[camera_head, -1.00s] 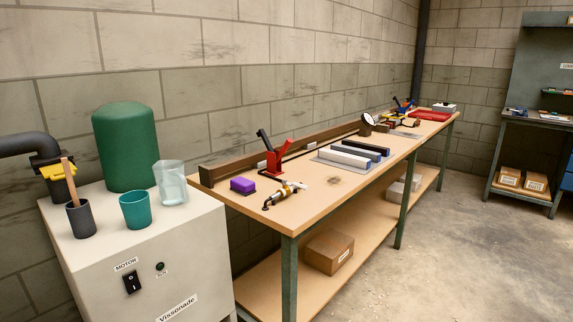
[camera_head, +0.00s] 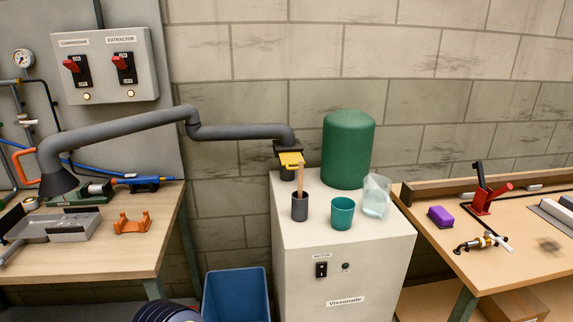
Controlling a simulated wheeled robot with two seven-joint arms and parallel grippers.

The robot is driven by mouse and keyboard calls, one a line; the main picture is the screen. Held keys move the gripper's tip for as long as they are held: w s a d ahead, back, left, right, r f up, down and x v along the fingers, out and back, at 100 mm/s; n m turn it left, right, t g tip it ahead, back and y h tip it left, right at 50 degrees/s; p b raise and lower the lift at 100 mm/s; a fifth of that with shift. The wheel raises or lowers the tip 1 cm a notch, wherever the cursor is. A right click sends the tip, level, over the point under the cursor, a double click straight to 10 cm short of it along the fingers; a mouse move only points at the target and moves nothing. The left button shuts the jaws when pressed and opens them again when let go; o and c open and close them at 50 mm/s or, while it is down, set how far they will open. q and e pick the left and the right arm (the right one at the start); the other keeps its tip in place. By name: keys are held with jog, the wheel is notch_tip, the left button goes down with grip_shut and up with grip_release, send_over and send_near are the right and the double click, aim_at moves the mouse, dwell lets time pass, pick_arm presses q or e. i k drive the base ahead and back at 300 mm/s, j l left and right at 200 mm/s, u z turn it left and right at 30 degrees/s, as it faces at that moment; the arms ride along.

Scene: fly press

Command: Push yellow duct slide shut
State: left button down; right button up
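The yellow duct slide (camera_head: 291,159) sits at the end of the grey extraction duct (camera_head: 240,131), above the back left corner of the white cabinet (camera_head: 345,250). It sticks out toward me from a dark housing at the duct joint. How far it is pushed in is hard to tell. Part of it is behind the wooden handle in the dark cup. Neither of my grippers shows in this view.
On the cabinet stand a dark cup (camera_head: 300,207) with a wooden handle, a teal cup (camera_head: 341,212), a clear jug (camera_head: 376,196) and a green tank (camera_head: 347,150). A blue bin (camera_head: 236,295) stands left of the cabinet. Workbenches flank both sides.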

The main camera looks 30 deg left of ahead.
aim_at(288, 159)
jog(key=u, duration=1.05)
